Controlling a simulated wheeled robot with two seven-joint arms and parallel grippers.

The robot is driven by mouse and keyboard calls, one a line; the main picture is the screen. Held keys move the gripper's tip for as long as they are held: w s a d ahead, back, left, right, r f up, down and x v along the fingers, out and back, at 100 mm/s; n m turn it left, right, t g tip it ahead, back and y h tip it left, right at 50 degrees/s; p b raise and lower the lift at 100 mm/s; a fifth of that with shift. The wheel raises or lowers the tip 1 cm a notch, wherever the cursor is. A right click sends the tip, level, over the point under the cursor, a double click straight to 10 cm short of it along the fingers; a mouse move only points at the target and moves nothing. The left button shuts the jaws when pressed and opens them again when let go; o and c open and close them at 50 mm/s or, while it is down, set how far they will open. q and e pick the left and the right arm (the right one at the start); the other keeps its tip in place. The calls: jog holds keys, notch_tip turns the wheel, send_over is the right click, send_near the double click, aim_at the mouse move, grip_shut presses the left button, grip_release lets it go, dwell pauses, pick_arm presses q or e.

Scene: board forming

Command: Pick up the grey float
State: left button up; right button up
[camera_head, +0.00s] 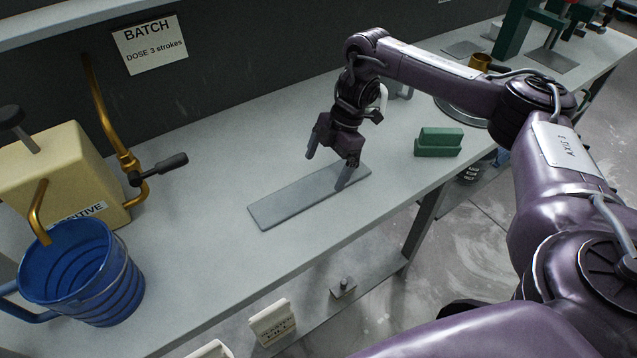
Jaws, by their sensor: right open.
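A long, flat grey plate (285,208) lies on the bench; it may be the grey float, though no handle shows on it. My right gripper (328,165) points down, open and empty, with its fingers spread over the far right part of the plate. One fingertip overlaps the plate in the picture; I cannot tell whether it touches. My left gripper is not in view.
A green block (438,142) stands right of the gripper. A blue bucket (82,275) and a cream tank (62,168) with brass pipes stand at left. A small grey knobbed block (343,288) sits on the lower shelf. The bench (205,200) between bucket and plate is clear.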

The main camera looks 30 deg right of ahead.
aim_at(317, 184)
jog(key=p+x, duration=0.1)
jog(key=x, duration=0.1)
jog(key=shift+w+f, duration=0.2)
jog(key=shift+f, duration=0.25)
jog(key=shift+x, duration=0.75)
jog(key=c, duration=1.5)
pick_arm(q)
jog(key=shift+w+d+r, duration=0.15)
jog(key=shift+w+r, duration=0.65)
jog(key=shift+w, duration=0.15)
pick_arm(e)
jog(key=shift+c, duration=0.3)
jog(key=shift+r, duration=0.1)
